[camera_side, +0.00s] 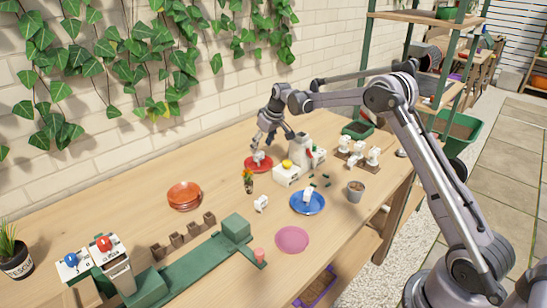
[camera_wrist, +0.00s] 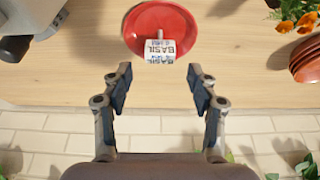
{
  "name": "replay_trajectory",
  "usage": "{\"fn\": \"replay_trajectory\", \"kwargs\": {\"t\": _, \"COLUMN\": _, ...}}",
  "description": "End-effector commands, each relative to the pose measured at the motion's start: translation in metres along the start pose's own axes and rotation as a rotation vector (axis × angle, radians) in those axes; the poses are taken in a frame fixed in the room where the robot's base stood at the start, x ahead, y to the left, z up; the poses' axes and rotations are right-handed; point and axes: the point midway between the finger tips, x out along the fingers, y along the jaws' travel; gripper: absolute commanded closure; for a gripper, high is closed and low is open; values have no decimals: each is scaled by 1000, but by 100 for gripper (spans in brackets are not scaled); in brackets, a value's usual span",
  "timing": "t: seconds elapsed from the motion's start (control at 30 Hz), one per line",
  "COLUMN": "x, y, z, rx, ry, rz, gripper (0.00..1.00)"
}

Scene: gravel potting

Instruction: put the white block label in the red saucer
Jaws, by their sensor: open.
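The red saucer (camera_side: 249,166) lies on the table below my gripper (camera_side: 268,142). A white block label (camera_side: 259,156) rests in it. In the wrist view the label (camera_wrist: 160,52), printed BASIL, sits at the lower part of the red saucer (camera_wrist: 160,14), within or over its near rim. My gripper (camera_wrist: 160,84) is open, with its fingers apart on either side and nothing between them. The label lies just beyond the fingertips in that view. Whether a finger touches the label cannot be told from the side view.
A blue saucer (camera_side: 319,208) holds another white piece. A white piece (camera_side: 261,203) stands on bare table. A marigold pot (camera_side: 249,183) and stacked terracotta saucers (camera_side: 184,190) are left of the gripper. White machine (camera_side: 300,150) stands close right. A pink saucer (camera_side: 292,239) lies in front.

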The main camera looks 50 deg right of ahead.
Motion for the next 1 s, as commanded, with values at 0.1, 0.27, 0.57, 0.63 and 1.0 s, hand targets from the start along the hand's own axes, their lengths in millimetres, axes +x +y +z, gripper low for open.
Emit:
{"fn": "replay_trajectory", "kwargs": {"t": 0.1, "x": -25, "y": 0, "z": 0, "rx": 1, "ry": 0, "rz": 0, "gripper": 41}}
{"fn": "replay_trajectory", "kwargs": {"t": 0.27, "x": -50, "y": 0, "z": 0, "rx": 1, "ry": 0, "rz": 0, "gripper": 41}}
{"fn": "replay_trajectory", "kwargs": {"t": 0.57, "x": -77, "y": -6, "z": 3, "rx": 0, "ry": 4, "rz": 1, "gripper": 41}}
{"fn": "replay_trajectory", "kwargs": {"t": 0.63, "x": -90, "y": -14, "z": 7, "rx": -2, "ry": 10, "rz": 2, "gripper": 41}}
{"fn": "replay_trajectory", "kwargs": {"t": 1.0, "x": -186, "y": -80, "z": 70, "rx": -2, "ry": 72, "rz": 16, "gripper": 41}}
